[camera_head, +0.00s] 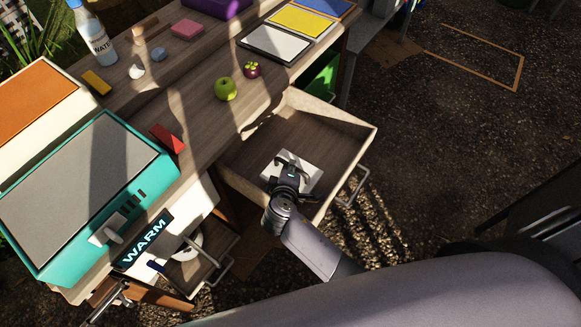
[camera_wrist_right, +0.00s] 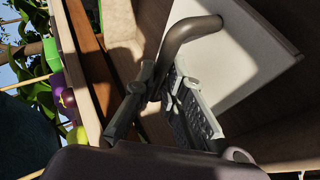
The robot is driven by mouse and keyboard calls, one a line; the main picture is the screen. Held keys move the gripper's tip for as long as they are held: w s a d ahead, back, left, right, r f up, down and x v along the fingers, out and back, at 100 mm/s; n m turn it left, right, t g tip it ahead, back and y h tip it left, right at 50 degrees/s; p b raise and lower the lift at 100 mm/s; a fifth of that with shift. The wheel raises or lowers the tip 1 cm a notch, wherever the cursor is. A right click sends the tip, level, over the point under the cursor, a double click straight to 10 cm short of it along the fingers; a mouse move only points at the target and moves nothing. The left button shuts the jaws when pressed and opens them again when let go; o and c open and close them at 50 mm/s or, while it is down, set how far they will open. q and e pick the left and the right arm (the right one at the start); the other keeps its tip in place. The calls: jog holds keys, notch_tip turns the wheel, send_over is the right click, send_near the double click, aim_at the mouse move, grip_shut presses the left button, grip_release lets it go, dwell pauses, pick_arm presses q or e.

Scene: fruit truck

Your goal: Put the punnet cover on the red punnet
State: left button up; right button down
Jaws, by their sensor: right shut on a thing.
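A white square panel with a dark curved handle, which I take to be the punnet cover (camera_head: 308,171), is in or just above the open wooden drawer (camera_head: 325,135). My right gripper (camera_head: 287,178) is over it. In the right wrist view the fingers of my right gripper (camera_wrist_right: 162,80) are closed around the cover's handle, with the white cover (camera_wrist_right: 245,60) beyond them. I cannot tell whether the cover touches the drawer floor. I do not see a red punnet that I can make out.
The wooden tabletop holds a green apple (camera_head: 225,89), a mangosteen (camera_head: 252,69), a red block (camera_head: 167,138), a water bottle (camera_head: 95,36) and coloured trays (camera_head: 297,21). A teal box (camera_head: 140,139) stands at the left. A WARM sign (camera_head: 145,242) is below it. The drawer walls surround the cover.

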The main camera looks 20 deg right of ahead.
jog(key=shift+f, duration=0.3)
jog(key=c, duration=1.6)
grip_release()
jog(key=shift+o, duration=0.2)
jog(key=o, duration=0.8)
jog(key=shift+c, duration=0.2)
